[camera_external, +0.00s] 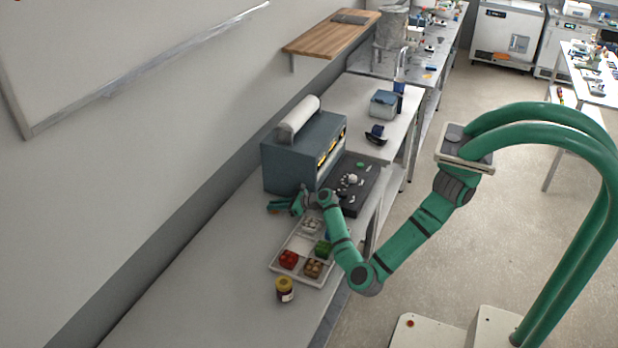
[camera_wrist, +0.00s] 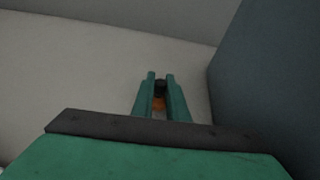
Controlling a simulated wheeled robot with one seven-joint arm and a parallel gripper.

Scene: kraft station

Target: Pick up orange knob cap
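The orange knob cap shows in the wrist view as a small orange patch (camera_wrist: 159,104) low between my fingers, with a dark round part (camera_wrist: 160,87) just beyond it. I cannot tell if the two are one piece. My gripper (camera_wrist: 161,76) has both green fingers pointing forward, one on each side of these parts, with a narrow gap. I cannot tell whether the fingers touch them. In the external view my gripper (camera_external: 272,206) is low over the bench, left of the grey-blue machine's front corner. The cap cannot be made out there.
The grey-blue machine (camera_external: 290,165) stands close by; its side (camera_wrist: 270,80) fills the right of the wrist view. A white tray (camera_external: 275,262) with red, green and brown items lies nearer. The bench (camera_external: 205,262) on the left is clear, up to the wall.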

